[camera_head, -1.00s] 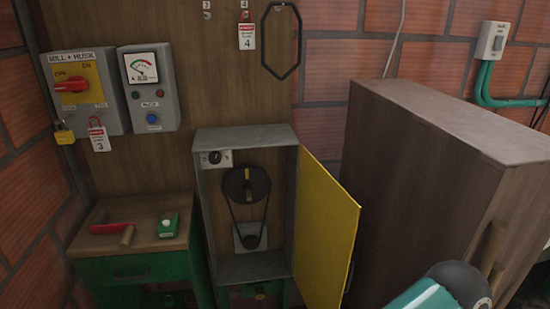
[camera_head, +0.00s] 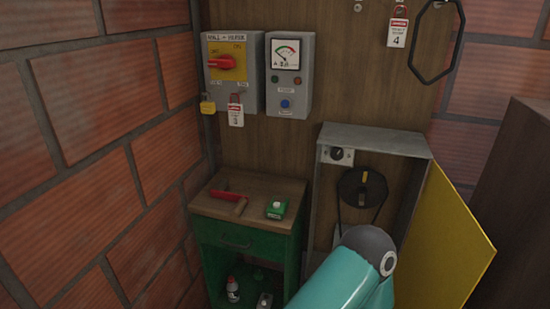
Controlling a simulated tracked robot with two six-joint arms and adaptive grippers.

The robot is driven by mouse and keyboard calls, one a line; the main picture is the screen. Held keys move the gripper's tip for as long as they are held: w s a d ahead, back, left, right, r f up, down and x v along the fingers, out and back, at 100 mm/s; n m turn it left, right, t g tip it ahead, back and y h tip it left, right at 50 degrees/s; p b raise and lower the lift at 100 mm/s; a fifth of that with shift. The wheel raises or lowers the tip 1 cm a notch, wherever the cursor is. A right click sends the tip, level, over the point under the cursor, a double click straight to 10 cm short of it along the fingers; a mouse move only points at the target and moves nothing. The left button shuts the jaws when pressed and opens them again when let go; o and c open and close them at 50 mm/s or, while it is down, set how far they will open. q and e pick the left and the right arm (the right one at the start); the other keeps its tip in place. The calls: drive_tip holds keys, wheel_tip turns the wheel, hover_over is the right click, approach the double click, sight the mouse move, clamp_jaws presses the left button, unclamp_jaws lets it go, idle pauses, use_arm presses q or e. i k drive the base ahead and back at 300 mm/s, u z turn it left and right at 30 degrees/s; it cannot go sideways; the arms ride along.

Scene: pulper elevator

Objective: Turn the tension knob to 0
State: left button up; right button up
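The tension knob seems to be the small black knob (camera_head: 337,153) on a white plate at the upper left inside the open grey cabinet (camera_head: 375,138). Its setting is too small to read. A dark pulley (camera_head: 362,187) with a belt sits to the right of the knob and below it. The cabinet's yellow door (camera_head: 447,240) stands open to the right. A teal arm link of mine comes up from the bottom edge and hides the lower part of the cabinet. Neither gripper is in view.
A green stand (camera_head: 240,240) with a wooden top is left of the cabinet, bearing a red-handled tool (camera_head: 230,196) and a green device (camera_head: 277,208). A brown cabinet (camera_head: 515,200) stands right.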

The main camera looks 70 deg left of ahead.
sight(337, 154)
drive_tip(key=z, duration=0.4)
drive_tip(key=i, duration=0.15)
drive_tip(key=u, duration=1.75)
drive_tip(key=k, duration=0.45)
drive_tip(key=u, duration=0.6)
drive_tip(key=i, duration=0.5)
drive_tip(key=z, duration=0.3)
